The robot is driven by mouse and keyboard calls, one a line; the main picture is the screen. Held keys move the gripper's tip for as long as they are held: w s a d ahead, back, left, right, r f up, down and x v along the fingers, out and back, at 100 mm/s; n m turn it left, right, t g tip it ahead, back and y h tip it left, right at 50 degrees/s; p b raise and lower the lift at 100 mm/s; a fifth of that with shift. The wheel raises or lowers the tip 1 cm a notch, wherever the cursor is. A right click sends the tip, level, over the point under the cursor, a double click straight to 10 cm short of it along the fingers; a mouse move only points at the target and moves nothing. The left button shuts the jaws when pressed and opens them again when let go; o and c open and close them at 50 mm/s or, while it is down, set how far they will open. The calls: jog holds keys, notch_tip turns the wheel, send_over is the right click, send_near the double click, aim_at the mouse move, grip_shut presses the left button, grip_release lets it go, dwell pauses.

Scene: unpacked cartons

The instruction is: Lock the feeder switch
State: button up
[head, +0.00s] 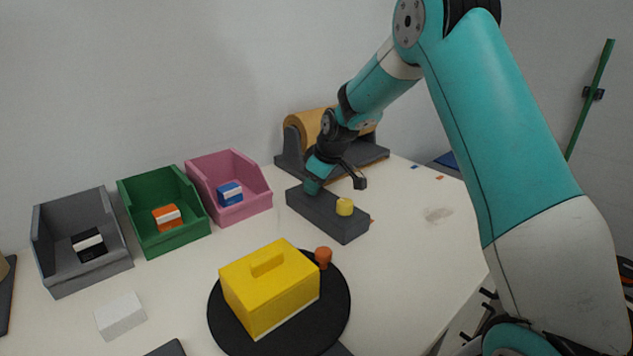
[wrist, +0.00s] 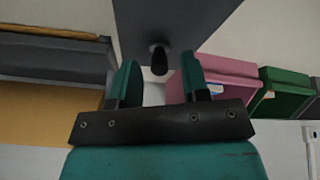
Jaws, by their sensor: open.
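A long dark grey box (head: 327,216), which appears to be the feeder switch, sits on the table right of centre. A round yellow knob (head: 344,207) stands on its near end. My gripper (head: 335,183) is over the far end of this box, pointing down. In the wrist view my gripper (wrist: 158,80) is open, its two teal fingers apart. A grey block face (wrist: 185,22), likely the same box, fills the top there. A short black peg (wrist: 159,60) sticks out from it into the gap between the fingers, with no visible contact. The box's far end is partly hidden by my gripper.
A tan roll in a grey holder (head: 290,163) stands close behind my gripper. Grey (head: 48,255), green (head: 160,245) and pink (head: 245,210) bins stand left. A yellow carton (head: 245,295) sits on a black disc (head: 340,318) beside an orange peg (head: 323,258). The table's right is mostly clear.

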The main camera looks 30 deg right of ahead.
grip_shut()
jog(key=shift+r+p, duration=0.15)
jog(key=shift+p, duration=0.15)
jog(key=p, duration=0.1)
jog(key=g+p, duration=0.1)
jog(key=p, duration=0.1)
jog(key=shift+w+a+r, duration=0.1)
jog(key=shift+w+r, duration=0.15)
jog(key=shift+r, duration=0.05)
jog(key=g+p, duration=0.2)
jog(key=p, duration=0.1)
jog(key=shift+w+r+h, duration=0.1)
jog(key=shift+w+h, duration=0.2)
jog(key=g+p, duration=0.1)
jog(key=p, duration=0.1)
jog(key=w+g+p, duration=0.1)
jog(key=shift+a+f+p, duration=0.15)
jog(key=shift+f+p, duration=0.05)
jog(key=shift+p, duration=0.15)
jog(key=shift+w+f+g+h+p, duration=0.2)
jog(key=shift+g+p, duration=0.2)
jog(key=shift+g, duration=0.3)
jog(key=shift+w+f+g+h+p, duration=0.1)
jog(key=shift+w+g+h+p, duration=0.2)
jog(key=shift+g, duration=0.4)
jog(key=shift+a, duration=0.1)
